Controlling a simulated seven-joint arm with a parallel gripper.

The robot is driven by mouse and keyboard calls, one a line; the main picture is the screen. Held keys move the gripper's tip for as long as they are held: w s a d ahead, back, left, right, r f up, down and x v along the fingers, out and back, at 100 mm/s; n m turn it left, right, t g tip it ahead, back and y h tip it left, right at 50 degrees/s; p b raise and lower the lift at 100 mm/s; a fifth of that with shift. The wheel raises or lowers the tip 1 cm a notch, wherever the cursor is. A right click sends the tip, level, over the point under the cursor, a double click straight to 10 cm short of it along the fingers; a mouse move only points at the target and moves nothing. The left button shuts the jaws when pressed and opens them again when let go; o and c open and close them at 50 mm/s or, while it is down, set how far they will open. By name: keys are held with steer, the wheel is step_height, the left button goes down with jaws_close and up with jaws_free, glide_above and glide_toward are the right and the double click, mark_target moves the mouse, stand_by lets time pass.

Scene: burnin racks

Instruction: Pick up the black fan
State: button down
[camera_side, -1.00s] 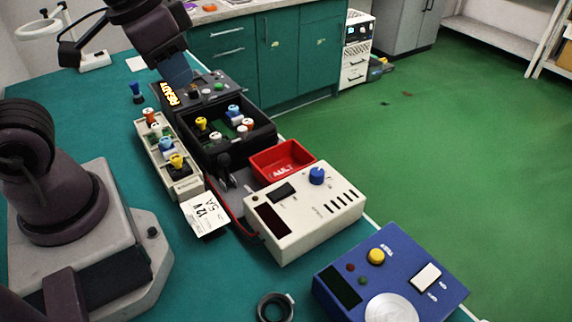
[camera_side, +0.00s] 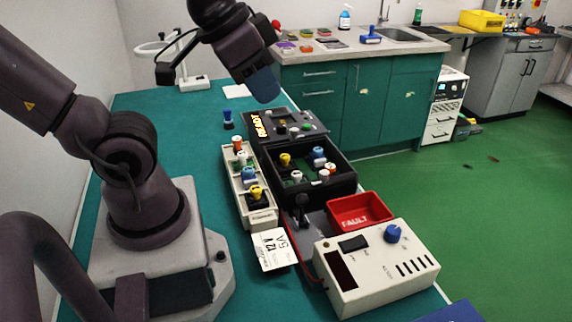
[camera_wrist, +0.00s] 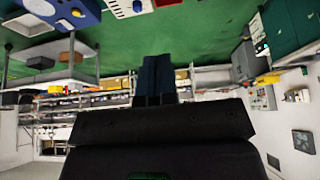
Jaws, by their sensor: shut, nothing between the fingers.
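I cannot pick out a black fan with certainty. The cream tray (camera_side: 266,216) holds several small parts with coloured tops, among them a yellow-topped part (camera_side: 256,191) on a dark base. The black bin (camera_side: 345,183) beside it holds more such parts, with yellow, blue, white and orange tops. My gripper (camera_side: 267,95) is above and behind the black panel with the READY sign (camera_side: 286,126), in the air and apart from the parts. In the wrist view my gripper (camera_wrist: 157,72) shows its blue-grey fingers together and empty, pointing out over the room.
A red FAULT bin (camera_side: 361,211) and a cream control box (camera_side: 372,272) stand at the front right. A white 12 V card (camera_side: 272,250) lies by the tray. A blue-topped part (camera_side: 228,118) stands alone on the teal bench, which is clear to the tray's left.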

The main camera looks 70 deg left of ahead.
steer(key=c, duration=1.1)
jaws_free()
steer(key=n+g+y, duration=0.5)
steer(key=n+g, duration=0.1)
steer(key=n, duration=1.2)
glide_toward(285, 156)
steer(key=shift+h, duration=0.3)
steer(key=x, duration=0.4)
steer(key=shift+s+f, duration=0.15)
steer(key=shift+s, duration=0.05)
steer(key=shift+w+a+x, duration=0.1)
steer(key=shift+a+x, duration=0.05)
steer(key=shift+x, duration=1.2)
steer(key=shift+w+a+x, duration=0.1)
steer(key=shift+w+x, duration=0.05)
steer(key=shift+x, duration=1.15)
